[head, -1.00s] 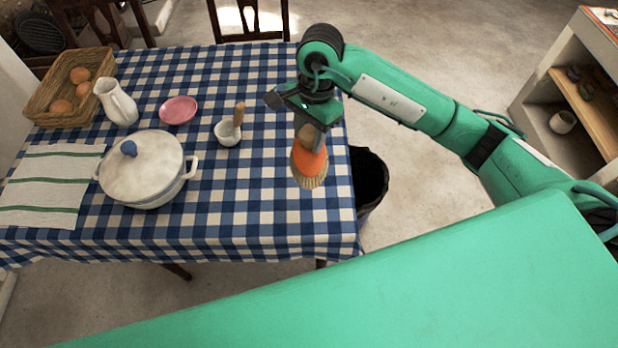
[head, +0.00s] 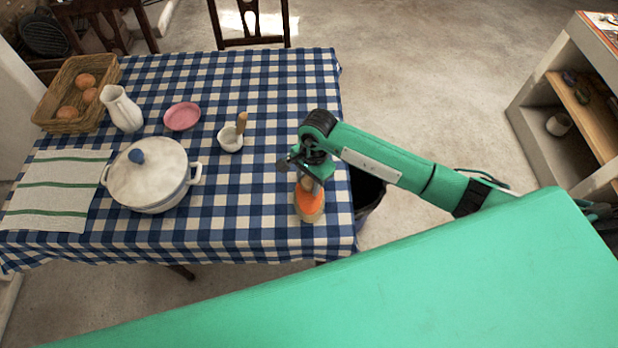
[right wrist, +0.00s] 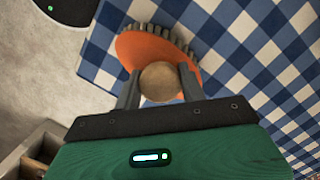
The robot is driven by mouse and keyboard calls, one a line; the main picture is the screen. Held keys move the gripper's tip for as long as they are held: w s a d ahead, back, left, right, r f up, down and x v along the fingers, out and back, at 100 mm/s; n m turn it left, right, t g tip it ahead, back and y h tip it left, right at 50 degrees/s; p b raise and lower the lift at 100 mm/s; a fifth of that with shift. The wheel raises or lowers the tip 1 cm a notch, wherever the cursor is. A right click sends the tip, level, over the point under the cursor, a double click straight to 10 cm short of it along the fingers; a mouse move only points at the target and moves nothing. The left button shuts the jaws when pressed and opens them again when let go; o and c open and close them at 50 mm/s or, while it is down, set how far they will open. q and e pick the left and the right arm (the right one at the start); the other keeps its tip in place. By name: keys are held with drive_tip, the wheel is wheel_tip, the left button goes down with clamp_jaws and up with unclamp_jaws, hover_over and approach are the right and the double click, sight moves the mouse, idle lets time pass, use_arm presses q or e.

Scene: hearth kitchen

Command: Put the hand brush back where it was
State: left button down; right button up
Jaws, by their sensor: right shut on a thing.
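The hand brush (head: 309,204) has an orange body, pale bristles and a rounded wooden handle. It is at the right part of the table with the blue checked cloth (head: 265,215), near the right edge. My right gripper (head: 307,180) is shut on its handle from above. In the right wrist view, the brush (right wrist: 140,48) shows its round handle end between the two fingers of my right gripper (right wrist: 160,88), its bristles pointing away. I cannot tell whether the brush touches the cloth. My left gripper is not in view.
A mortar with pestle (head: 230,139), a pink plate (head: 182,116), a white pot (head: 150,180), a jug (head: 122,108) and a basket (head: 60,95) stand further left. A dark bin (head: 368,195) is beside the table's right edge. The cloth around the brush is clear.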

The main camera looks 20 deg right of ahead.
drive_tip(key=o, duration=0.5)
drive_tip(key=shift+f, duration=0.15)
drive_tip(key=shift+c, duration=0.2)
drive_tip(key=o, duration=0.4)
drive_tip(key=shift+r, duration=0.3)
drive_tip(key=r+b, duration=0.1)
drive_tip(key=r, duration=0.3)
drive_tip(key=d+r+b, duration=0.1)
drive_tip(key=r, duration=0.2)
drive_tip(key=w+r+b, duration=0.1)
drive_tip(key=r+b, duration=0.1)
drive_tip(key=r, duration=0.2)
drive_tip(key=shift+d+r, duration=0.3)
drive_tip(key=shift+r, duration=0.05)
